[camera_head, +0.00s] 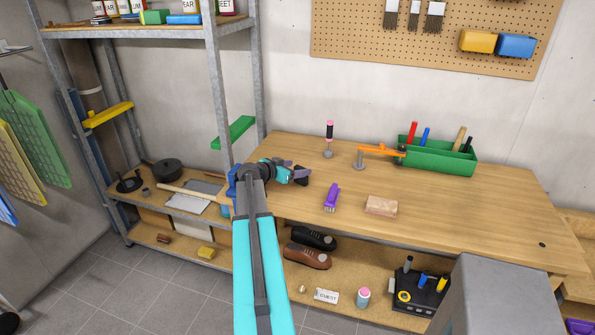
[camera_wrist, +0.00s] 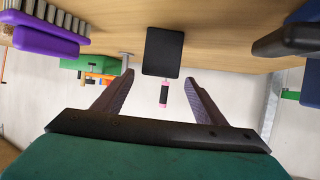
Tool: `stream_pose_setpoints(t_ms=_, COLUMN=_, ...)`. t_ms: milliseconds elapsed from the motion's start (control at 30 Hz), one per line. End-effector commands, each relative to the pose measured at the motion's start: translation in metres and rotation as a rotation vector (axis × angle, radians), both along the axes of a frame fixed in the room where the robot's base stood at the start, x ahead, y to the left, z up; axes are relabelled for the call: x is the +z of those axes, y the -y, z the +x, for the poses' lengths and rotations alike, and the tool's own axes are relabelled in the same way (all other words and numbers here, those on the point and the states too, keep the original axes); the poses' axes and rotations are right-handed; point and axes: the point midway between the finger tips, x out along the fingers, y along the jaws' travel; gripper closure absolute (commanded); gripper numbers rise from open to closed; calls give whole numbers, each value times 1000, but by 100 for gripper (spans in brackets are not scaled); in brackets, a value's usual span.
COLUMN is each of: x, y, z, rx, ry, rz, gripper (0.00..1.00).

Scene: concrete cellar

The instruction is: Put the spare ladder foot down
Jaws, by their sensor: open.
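The spare ladder foot looks to be the small black block (camera_wrist: 163,52) in the wrist view, seen against the wooden bench top (camera_head: 450,210). It lies between and just beyond my fingertips (camera_wrist: 160,77), with a visible gap on each side. In the head view it is a dark piece (camera_head: 303,181) at the tip of my gripper (camera_head: 299,171), above or on the left part of the bench. My gripper is open and holds nothing that I can see. Whether the block's underside rests fully on the wood is hard to tell.
A purple brush (camera_head: 332,197) and a wooden block (camera_head: 381,206) lie to the right. A pink-and-black handled tool (camera_head: 330,137), an orange clamp (camera_head: 380,150) and a green tool tray (camera_head: 440,160) stand behind. A metal shelf upright (camera_head: 217,90) rises at left. The bench's right half is mostly clear.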

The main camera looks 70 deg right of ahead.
Motion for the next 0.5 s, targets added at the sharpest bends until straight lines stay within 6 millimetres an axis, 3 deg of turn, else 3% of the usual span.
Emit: stream_pose_setpoints(t_ms=500, x=27, y=-71, z=23, rx=1, ry=2, rz=-1, gripper=35)
